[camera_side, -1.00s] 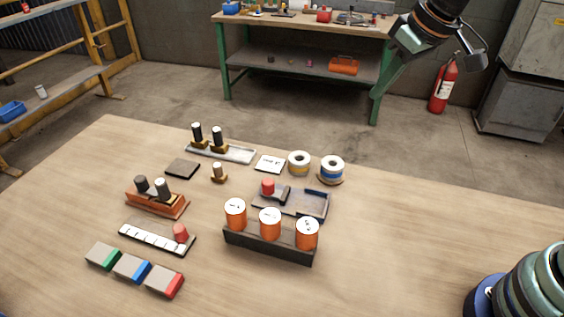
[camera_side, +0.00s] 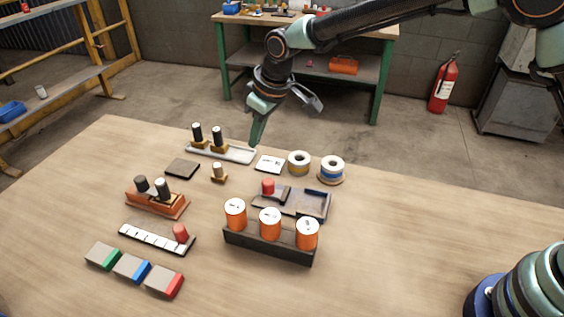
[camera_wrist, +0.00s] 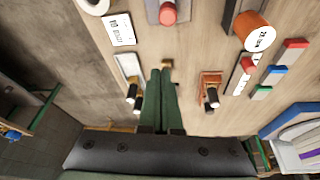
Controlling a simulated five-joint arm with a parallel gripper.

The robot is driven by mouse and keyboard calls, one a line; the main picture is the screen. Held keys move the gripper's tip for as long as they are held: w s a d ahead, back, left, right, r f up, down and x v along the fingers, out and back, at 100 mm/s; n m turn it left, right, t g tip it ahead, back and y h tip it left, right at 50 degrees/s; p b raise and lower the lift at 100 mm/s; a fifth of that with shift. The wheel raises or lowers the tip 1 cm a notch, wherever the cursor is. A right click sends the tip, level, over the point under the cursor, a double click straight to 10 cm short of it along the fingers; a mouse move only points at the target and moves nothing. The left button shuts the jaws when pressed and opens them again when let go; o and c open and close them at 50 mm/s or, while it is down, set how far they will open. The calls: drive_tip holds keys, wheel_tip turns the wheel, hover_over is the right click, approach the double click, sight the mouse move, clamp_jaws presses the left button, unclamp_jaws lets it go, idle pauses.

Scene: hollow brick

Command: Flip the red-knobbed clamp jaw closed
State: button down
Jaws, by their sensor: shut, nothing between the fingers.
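A red knob (camera_side: 268,187) stands on a dark grey flat piece beside a shallow dark tray (camera_side: 313,204), right of the table's middle. It also shows at the top of the wrist view (camera_wrist: 168,12). Another red knob (camera_side: 180,232) stands at the right end of a white marked strip (camera_side: 145,238); it shows in the wrist view too (camera_wrist: 248,65). I cannot tell for certain which belongs to the clamp jaw. My gripper (camera_side: 254,141) points down above the table's back edge, by the right end of a pale tray. Its green fingers (camera_wrist: 162,73) are together and empty.
Orange cylinders (camera_side: 270,222) in a dark holder stand in front of the dark tray. Two spools (camera_side: 332,169) stand behind it. The pale tray (camera_side: 241,155) has black-topped pegs. An orange-brown block (camera_side: 170,207) and colour-ended blocks (camera_side: 132,268) lie left.

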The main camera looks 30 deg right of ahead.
sight(273, 180)
drive_tip(key=shift+a+f, duration=0.25)
drive_tip(key=shift+f, duration=0.05)
drive_tip(key=shift+f, duration=0.1)
drive_tip(key=x, duration=0.9)
drive_tip(key=shift+a+f, duration=0.2)
drive_tip(key=shift+f, duration=0.05)
drive_tip(key=shift+s+d, duration=0.55)
drive_tip(key=shift+s, duration=0.25)
drive_tip(key=shift+s+d, duration=0.55)
drive_tip(key=shift+s, duration=0.2)
drive_tip(key=shift+s+d+f, duration=0.1)
drive_tip(key=shift+s+d, duration=1.2)
